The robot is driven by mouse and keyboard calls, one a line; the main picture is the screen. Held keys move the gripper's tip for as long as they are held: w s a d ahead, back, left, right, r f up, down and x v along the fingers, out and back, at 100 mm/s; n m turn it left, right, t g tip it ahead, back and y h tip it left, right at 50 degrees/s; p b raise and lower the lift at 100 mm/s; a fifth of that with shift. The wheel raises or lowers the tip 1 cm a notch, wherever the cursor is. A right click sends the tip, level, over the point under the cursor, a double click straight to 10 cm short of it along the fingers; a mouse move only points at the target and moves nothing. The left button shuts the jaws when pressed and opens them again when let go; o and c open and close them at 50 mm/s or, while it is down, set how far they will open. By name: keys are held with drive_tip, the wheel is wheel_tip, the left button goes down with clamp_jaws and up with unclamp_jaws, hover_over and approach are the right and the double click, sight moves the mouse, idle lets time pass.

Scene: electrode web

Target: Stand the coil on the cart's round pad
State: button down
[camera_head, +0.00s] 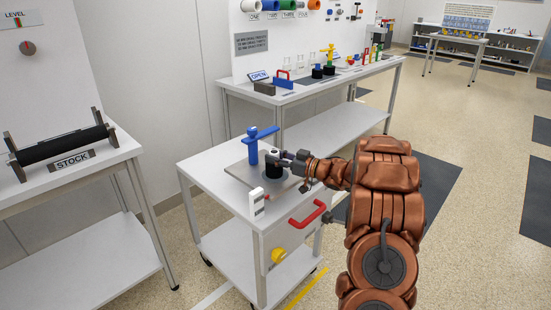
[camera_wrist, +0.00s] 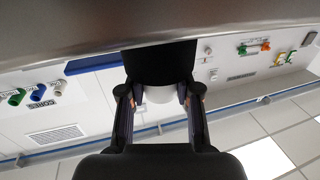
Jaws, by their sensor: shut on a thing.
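The coil (camera_head: 273,168) is a black roll with a white core showing at its top, upright over the grey plate on the cart (camera_head: 213,179). My gripper (camera_head: 284,163) reaches in from the right and is shut on the coil. In the wrist view the coil (camera_wrist: 160,66) and its white core (camera_wrist: 159,95) sit between the two fingers of my gripper (camera_wrist: 157,100). The coil meets or nearly meets the grey surface at the top of that view; I cannot tell if it touches. The round pad is not clearly seen and may be hidden beneath the coil.
A blue post with a crossbar (camera_head: 252,147) stands just left of the coil. A stock table (camera_head: 62,180) is at left, a long bench (camera_head: 300,93) behind.

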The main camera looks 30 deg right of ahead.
drive_tip(key=c, duration=0.8)
unclamp_jaws()
drive_tip(key=shift+s+r, duration=0.1)
drive_tip(key=shift+r, duration=0.05)
drive_tip(key=p+v, duration=0.1)
drive_tip(key=v, duration=1)
drive_tip(key=shift+s+d, duration=0.2)
drive_tip(key=shift+s, duration=0.15)
